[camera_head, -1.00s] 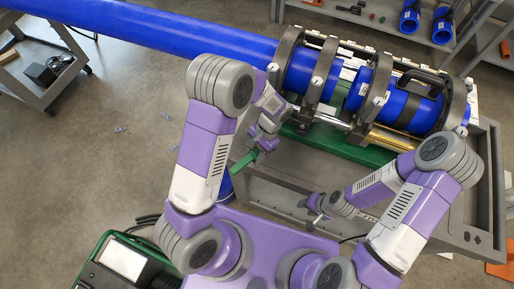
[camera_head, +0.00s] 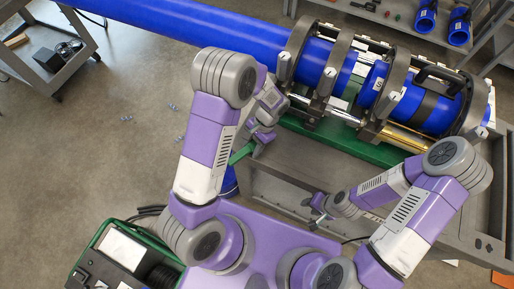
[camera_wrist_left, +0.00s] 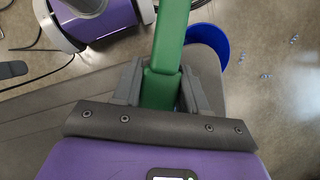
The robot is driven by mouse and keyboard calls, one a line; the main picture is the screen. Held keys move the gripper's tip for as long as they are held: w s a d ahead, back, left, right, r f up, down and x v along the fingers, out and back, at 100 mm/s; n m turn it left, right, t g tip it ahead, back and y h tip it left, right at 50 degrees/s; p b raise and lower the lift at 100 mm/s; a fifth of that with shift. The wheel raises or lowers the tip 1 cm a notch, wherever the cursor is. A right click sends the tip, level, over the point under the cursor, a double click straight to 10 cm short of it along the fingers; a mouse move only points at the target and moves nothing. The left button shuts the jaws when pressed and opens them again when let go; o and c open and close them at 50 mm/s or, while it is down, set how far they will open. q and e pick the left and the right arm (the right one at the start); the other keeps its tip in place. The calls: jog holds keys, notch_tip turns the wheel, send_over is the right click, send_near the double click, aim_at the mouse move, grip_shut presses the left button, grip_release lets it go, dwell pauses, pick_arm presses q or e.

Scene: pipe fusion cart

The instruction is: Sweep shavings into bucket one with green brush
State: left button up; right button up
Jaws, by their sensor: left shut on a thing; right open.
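My left gripper (camera_head: 262,137) is shut on the green brush (camera_head: 243,152). The brush's green handle also shows between the fingers in the left wrist view (camera_wrist_left: 168,45); its bristles cannot be made out. A blue bucket (camera_head: 230,184) stands on the floor below the brush, partly hidden by my left arm. Its rim and inside show in the left wrist view (camera_wrist_left: 217,42), partly behind the gripper. Small pale blue shavings (camera_head: 127,118) lie scattered on the floor left of my left arm, and some show in the left wrist view (camera_wrist_left: 265,76). My right gripper (camera_head: 316,210) is open and empty.
A grey cart (camera_head: 280,196) carries the fusion machine with a long blue pipe (camera_head: 185,27). A green-framed unit (camera_head: 112,255) with dark cables sits at the lower left. A small grey cart (camera_head: 50,75) stands at the upper left. The floor between them is clear apart from shavings.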

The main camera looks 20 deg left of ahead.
pick_arm(q)
jog(key=shift+w+a, duration=1.15)
jog(key=shift+a, duration=4.35)
jog(key=shift+s+d+r+p, duration=0.1)
jog(key=shift+d+r+p, duration=0.2)
jog(key=shift+r+p, duration=0.55)
jog(key=shift+d+r+p, duration=0.25)
jog(key=shift+r+p, duration=0.25)
jog(key=shift+r, duration=0.5)
jog(key=shift+s+d+r+p, duration=0.1)
jog(key=shift+d+r+p, duration=0.2)
jog(key=shift+r+p, duration=0.55)
jog(key=shift+r, duration=0.1)
